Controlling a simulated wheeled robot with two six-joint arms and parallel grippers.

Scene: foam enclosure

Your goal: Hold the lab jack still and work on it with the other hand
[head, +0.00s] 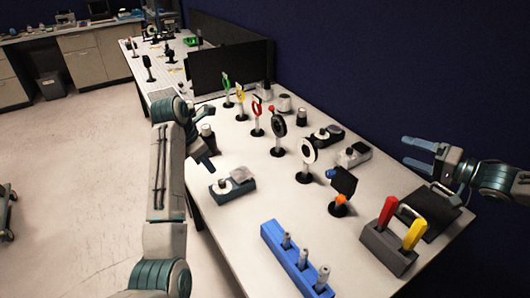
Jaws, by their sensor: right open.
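No thing in the head view is clearly a lab jack. A black flat-topped piece with a metal handle (432,212) at the table's right end may be it, but its build is too dark to tell. My right gripper (412,153) comes in from the right, open and empty, above and left of that piece and apart from it.
A grey holder (388,248) with red and yellow handles stands beside the dark piece. A blue rack (296,262) with upright pegs is at the front. Several ring stands, including a white ring (308,151), cross the middle. A small grey device (232,188) sits near the left edge.

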